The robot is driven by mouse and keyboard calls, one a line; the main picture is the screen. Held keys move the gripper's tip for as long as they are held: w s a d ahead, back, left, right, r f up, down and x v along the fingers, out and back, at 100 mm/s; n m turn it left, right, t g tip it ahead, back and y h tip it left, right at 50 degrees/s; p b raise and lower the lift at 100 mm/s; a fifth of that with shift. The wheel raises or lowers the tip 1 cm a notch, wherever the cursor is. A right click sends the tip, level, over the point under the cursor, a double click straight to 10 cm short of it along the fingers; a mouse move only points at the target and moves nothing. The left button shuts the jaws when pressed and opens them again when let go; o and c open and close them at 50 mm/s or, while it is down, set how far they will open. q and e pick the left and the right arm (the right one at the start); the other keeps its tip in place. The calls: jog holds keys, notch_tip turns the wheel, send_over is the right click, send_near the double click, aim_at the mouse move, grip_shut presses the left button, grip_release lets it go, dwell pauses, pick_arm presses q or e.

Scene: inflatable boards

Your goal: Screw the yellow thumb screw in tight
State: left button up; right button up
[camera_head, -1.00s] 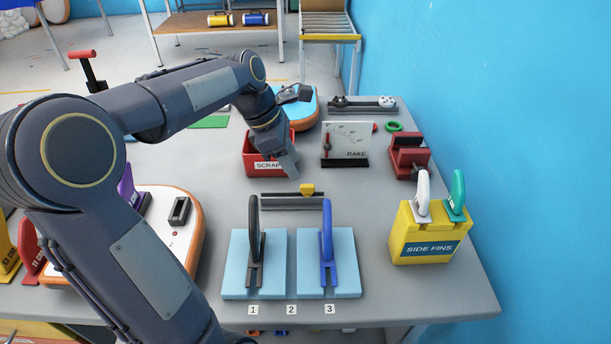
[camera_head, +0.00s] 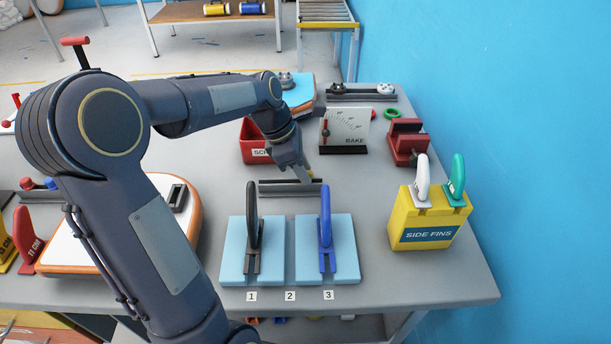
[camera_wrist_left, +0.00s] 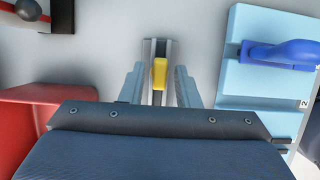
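The yellow thumb screw (camera_wrist_left: 159,74) sits on a grey slotted rail (camera_head: 277,188) lying on the table behind the light blue blocks. In the left wrist view the screw's head lies between the two fingers of my left gripper (camera_wrist_left: 158,80), with a gap on each side. The fingers are open and hold nothing. In the head view the left gripper (camera_head: 302,175) is at the right part of the rail and mostly hides the screw. I cannot tell how deep the screw sits. My right gripper is not in view.
Light blue blocks hold a black fin (camera_head: 252,220) and a blue fin (camera_head: 326,225) in front of the rail. A red scrap bin (camera_head: 253,150) stands just behind it. A rake gauge (camera_head: 345,128) and a yellow side fins box (camera_head: 430,222) stand to the right.

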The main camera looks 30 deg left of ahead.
pick_arm(q)
grip_shut()
